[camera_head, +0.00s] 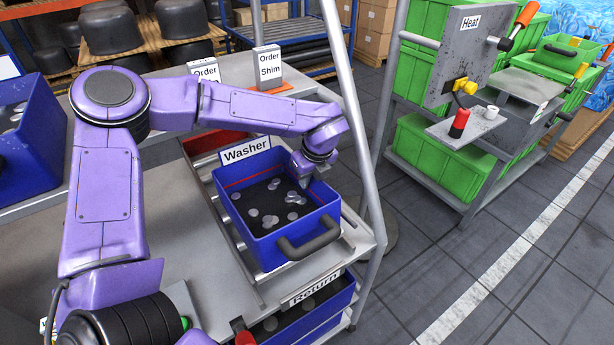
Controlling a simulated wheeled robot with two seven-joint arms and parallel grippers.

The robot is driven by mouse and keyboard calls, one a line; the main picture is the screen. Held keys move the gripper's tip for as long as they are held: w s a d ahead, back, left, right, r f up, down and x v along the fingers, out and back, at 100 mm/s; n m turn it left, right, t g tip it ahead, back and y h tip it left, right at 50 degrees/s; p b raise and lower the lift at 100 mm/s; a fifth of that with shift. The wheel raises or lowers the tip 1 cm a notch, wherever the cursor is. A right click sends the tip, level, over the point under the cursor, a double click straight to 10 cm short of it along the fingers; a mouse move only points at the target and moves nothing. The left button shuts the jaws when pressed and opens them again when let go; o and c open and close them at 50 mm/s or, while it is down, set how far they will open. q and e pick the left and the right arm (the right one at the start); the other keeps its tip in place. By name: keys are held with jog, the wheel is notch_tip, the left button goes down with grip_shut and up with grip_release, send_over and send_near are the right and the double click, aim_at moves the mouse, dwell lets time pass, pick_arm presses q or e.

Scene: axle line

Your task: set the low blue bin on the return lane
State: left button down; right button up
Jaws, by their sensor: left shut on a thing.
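The blue bin (263,247) labelled "Washer" sits on the upper level of the grey rack, with several pale washers on its dark floor and a black handle at its front. My left gripper (304,172) reaches in from the left and is shut on the bin's far right edge; its fingertips are partly hidden by the wrist. The return lane (314,289), marked "Return", runs below the front edge of the upper level. Another blue bin (329,312) with a few washers stands in it. My right gripper is not in view.
Two signs, "Order Shim" (268,67) and another order sign (204,71), stand behind the bin. A slanted grey post (352,110) rises close to its right. Another blue bin (28,150) is at the far left. The grey top (190,235) left of the bin is bare.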

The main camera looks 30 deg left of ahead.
pick_arm(q)
jog(key=shift+f+b, duration=0.55)
jog(key=c, duration=1.1)
grip_release()
jog(key=shift+r, duration=0.1)
jog(key=b+v, duration=0.1)
jog(key=v, duration=0.9)
jog(key=shift+s+d+r, duration=0.1)
jog(key=shift+s+r, duration=0.05)
jog(key=shift+r, duration=0.1)
